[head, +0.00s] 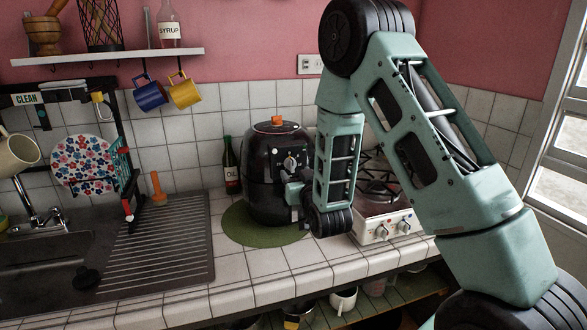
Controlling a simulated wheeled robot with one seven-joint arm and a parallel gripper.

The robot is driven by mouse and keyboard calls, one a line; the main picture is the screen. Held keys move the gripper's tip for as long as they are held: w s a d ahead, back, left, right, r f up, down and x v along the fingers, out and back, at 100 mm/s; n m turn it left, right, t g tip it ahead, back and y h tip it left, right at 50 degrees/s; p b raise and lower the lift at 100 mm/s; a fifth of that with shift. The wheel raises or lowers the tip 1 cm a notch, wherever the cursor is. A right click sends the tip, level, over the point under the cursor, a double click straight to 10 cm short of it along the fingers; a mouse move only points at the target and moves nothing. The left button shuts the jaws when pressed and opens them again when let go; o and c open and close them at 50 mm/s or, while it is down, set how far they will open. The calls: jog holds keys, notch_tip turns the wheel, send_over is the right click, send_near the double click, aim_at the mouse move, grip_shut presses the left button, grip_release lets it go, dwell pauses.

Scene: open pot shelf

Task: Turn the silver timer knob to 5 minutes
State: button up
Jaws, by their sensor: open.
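A black air fryer (268,190) with an orange knob on its lid stands on the counter. The silver timer knob (290,162) is on its front panel, near the upper right of the body, with small light markings around it. The direction of its pointer is too small to read. My gripper (288,177) is close to the fryer's front, just below the knob in the picture. It is open and looks empty. My wrist and forearm hide the fryer's right side. I cannot tell whether the fingers touch the fryer.
A green round mat (240,231) lies under the fryer. A dark bottle (231,165) stands just left of it, and a white stove (381,228) stands to its right, partly behind my arm. The drainboard (160,250) and sink are left. Tiled counter in front is clear.

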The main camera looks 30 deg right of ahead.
aim_at(293, 170)
jog(key=shift+p+x, duration=0.4)
jog(key=shift+x, duration=1.35)
jog(key=c, duration=1)
jog(key=shift+o, duration=0.2)
jog(key=shift+f+m+b, duration=0.15)
jog(key=shift+m+b, duration=0.15)
jog(key=shift+b, duration=0.25)
